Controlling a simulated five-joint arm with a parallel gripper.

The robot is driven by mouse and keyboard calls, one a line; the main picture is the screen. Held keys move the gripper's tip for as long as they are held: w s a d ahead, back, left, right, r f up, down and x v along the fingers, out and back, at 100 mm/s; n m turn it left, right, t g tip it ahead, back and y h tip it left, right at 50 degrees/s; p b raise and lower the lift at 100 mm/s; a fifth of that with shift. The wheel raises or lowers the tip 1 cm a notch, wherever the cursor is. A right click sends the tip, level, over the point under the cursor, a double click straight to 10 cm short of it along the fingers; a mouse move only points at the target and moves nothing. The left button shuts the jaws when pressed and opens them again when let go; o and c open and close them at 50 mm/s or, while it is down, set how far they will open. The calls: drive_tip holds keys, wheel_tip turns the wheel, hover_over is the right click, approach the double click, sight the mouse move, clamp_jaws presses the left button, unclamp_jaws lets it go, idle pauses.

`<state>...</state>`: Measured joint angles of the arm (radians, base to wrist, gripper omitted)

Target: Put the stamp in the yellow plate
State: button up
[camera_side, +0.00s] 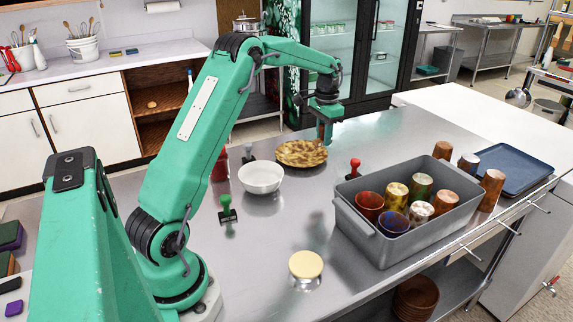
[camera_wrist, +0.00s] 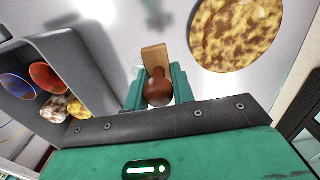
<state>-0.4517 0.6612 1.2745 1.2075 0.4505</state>
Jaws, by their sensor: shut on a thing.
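My gripper (camera_wrist: 158,88) is shut on a stamp (camera_wrist: 157,92) with a round dark brown handle and a light wooden block, seen in the wrist view. In the side view my gripper (camera_side: 325,128) is above the far right edge of the plate, and the stamp is mostly hidden there. The yellow plate (camera_side: 299,153), mottled yellow and brown, lies on the steel counter. It also shows in the wrist view (camera_wrist: 236,34), at upper right, apart from the stamp. Nothing is seen lying in the plate.
A grey crate (camera_side: 375,245) of several cups stands right of the plate, with more cups and a blue tray (camera_side: 512,168) beyond. A white bowl (camera_side: 261,178), a red stamp (camera_side: 355,167), a green stamp (camera_side: 228,211) and a yellow-lidded jar (camera_side: 306,266) stand nearby.

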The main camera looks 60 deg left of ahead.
drive_tip(key=shift+w+a, duration=0.25)
drive_tip(key=shift+a, duration=0.25)
drive_tip(key=shift+a+f, duration=0.15)
approach(300, 162)
drive_tip(key=shift+s+f, duration=0.1)
drive_tip(key=shift+s, duration=0.05)
drive_tip(key=shift+f, duration=0.1)
drive_tip(key=shift+f, duration=1.9)
drive_tip(key=shift+f, duration=0.65)
